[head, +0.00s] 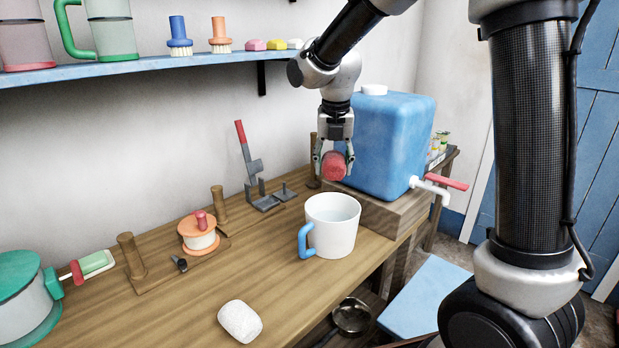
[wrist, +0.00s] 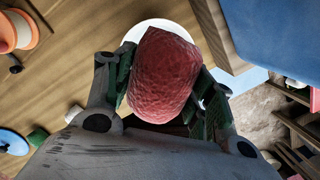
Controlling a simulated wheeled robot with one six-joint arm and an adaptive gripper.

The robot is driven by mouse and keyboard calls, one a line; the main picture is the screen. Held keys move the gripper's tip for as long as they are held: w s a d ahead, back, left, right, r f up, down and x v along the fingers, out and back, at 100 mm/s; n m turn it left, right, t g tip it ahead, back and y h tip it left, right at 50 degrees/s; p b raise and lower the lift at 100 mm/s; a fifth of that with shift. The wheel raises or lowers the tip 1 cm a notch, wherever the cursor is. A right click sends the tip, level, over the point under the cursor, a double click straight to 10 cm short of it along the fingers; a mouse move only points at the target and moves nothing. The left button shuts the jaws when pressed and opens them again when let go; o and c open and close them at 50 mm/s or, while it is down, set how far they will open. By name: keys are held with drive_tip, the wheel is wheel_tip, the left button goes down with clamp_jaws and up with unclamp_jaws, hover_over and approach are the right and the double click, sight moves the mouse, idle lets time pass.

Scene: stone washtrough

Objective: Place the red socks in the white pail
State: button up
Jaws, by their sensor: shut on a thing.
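The red socks (head: 334,166) are a rounded red bundle held in my gripper (head: 333,160). In the wrist view the red bundle (wrist: 164,75) fills the space between the two fingers of my gripper (wrist: 165,90), which is shut on it. The white pail (head: 333,226) with a blue handle stands upright on the wooden bench. The bundle is above the pail in the head view, with a gap between them. In the wrist view the pail's white rim (wrist: 136,33) shows behind the bundle, which hides most of the pail.
A blue water tank (head: 392,145) with a red-handled tap stands right of the pail on a wooden block. A white bundle (head: 240,321) lies at the bench's front. An orange-and-white spool (head: 198,234) and a grey lever tool (head: 262,190) stand left. A blue shelf (head: 150,66) runs above.

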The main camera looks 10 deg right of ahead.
sight(334, 178)
drive_tip(key=shift+s+d, duration=0.15)
drive_tip(key=shift+s, duration=0.35)
wheel_tip(334, 178, down, 11)
drive_tip(key=shift+n, duration=0.3)
drive_tip(key=o, duration=1.1)
drive_tip(key=shift+c, duration=0.2)
wheel_tip(334, 178, up, 7)
drive_tip(key=shift+f, duration=0.1)
